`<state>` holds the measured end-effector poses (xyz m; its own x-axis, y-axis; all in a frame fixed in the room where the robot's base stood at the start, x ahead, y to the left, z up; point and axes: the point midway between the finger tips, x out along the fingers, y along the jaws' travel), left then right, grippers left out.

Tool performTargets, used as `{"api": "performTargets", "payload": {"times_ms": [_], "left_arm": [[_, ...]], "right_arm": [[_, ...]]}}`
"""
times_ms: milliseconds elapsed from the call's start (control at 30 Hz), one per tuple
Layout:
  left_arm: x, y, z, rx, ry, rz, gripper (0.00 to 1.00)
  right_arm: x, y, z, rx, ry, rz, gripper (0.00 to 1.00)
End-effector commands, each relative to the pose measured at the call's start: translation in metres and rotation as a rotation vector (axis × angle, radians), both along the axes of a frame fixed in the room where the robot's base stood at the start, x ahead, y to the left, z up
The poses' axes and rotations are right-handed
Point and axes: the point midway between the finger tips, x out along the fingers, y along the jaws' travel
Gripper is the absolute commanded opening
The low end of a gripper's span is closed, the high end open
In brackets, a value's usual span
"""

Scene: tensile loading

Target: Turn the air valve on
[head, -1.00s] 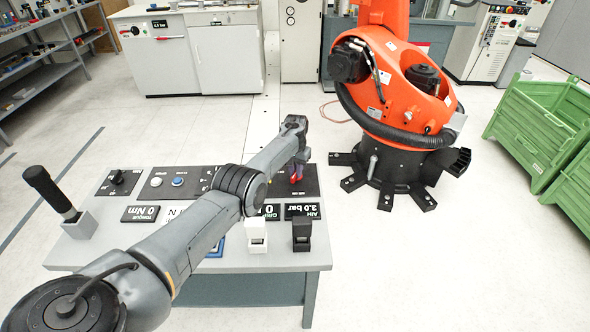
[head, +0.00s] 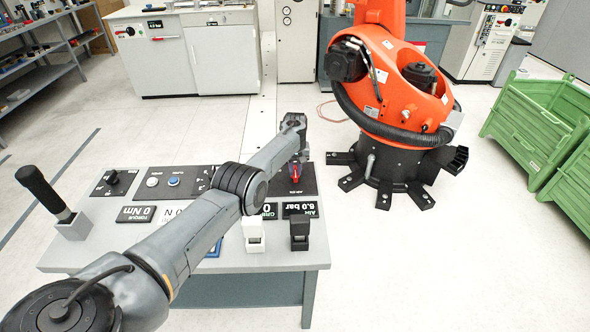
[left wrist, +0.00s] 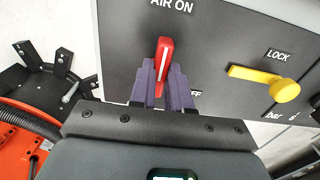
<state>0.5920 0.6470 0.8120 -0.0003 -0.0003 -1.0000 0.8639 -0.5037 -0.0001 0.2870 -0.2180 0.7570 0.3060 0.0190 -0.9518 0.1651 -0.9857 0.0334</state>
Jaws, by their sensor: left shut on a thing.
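The red air valve handle (left wrist: 164,60) shows in the left wrist view on a dark panel (left wrist: 212,45), pointing up toward the "AIR ON" label. My left gripper (left wrist: 163,78) is shut on the red handle, with its purple fingers on either side of it. In the head view the red handle (head: 295,174) shows just below my left gripper (head: 297,157) at the right end of the bench panel. The air display (head: 300,210) on the bench reads 6.0 bar. My right gripper is not in view.
A yellow lock lever (left wrist: 258,76) sits beside the valve on the same panel. White and black blocks (head: 253,233) stand at the front. An orange robot (head: 390,90) stands behind right.

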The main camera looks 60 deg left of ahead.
Motion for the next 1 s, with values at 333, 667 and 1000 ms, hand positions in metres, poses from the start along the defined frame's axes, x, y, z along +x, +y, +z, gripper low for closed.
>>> {"api": "performTargets", "payload": {"times_ms": [333, 667, 1000], "left_arm": [[-0.001, 0.0, -0.001, 0.001, 0.001, 0.004, 0.28], [0.0, 0.0, 0.0, 0.0, 0.0, 0.002, 0.43], [0.0, 0.0, 0.031, 0.002, -0.001, 0.002, 0.43]], "right_arm": [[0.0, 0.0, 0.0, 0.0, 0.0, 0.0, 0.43], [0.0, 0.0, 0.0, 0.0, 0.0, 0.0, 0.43], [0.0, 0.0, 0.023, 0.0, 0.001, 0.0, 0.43]]}}
